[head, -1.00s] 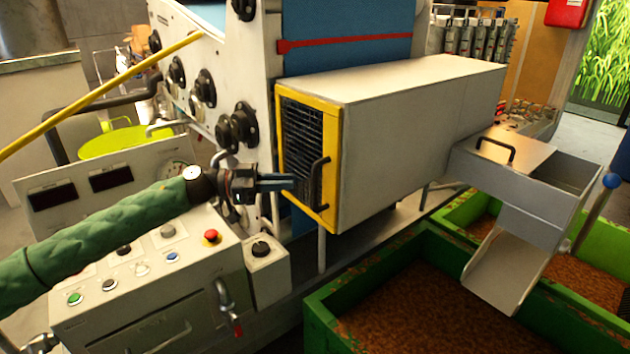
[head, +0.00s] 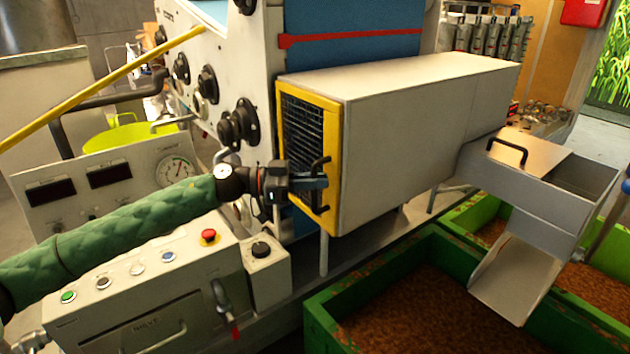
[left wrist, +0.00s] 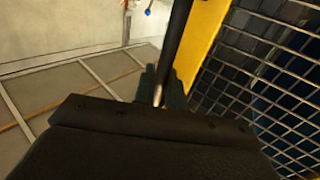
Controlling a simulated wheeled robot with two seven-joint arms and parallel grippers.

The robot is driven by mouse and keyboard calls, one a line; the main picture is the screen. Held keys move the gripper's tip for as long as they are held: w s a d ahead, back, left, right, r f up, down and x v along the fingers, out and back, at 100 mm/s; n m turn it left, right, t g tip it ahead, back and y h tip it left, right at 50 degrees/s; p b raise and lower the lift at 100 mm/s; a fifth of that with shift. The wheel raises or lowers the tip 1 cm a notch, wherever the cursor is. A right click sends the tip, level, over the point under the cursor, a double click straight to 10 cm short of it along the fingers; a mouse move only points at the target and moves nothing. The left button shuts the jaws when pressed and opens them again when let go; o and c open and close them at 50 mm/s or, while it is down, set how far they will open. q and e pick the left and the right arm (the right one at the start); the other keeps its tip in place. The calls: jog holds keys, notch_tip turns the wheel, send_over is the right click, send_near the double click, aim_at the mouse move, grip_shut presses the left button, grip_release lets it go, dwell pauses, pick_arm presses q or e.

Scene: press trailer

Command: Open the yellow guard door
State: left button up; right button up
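The yellow guard door (head: 333,165) is a yellow frame with dark wire mesh on the near end of a long beige housing (head: 430,125). It sits flush against the housing. Its black upright handle (head: 318,163) is on the right side of the frame. My left gripper (head: 318,181) is at the handle. In the left wrist view, its fingertips (left wrist: 161,88) lie close on either side of the handle bar (left wrist: 180,35) and appear shut on it. The yellow frame (left wrist: 200,40) and mesh (left wrist: 265,75) are just right of the bar. My right gripper is not in view.
A control box (head: 150,285) with buttons and a red stop button (head: 208,236) lies below my left arm. Black knobs (head: 240,125) stick out left of the door. Green bins (head: 325,325) and a metal chute (head: 515,275) stand at the right.

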pick_arm(q)
grip_shut()
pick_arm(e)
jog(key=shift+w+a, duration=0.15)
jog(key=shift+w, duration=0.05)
pick_arm(q)
jog(key=shift+a, duration=0.1)
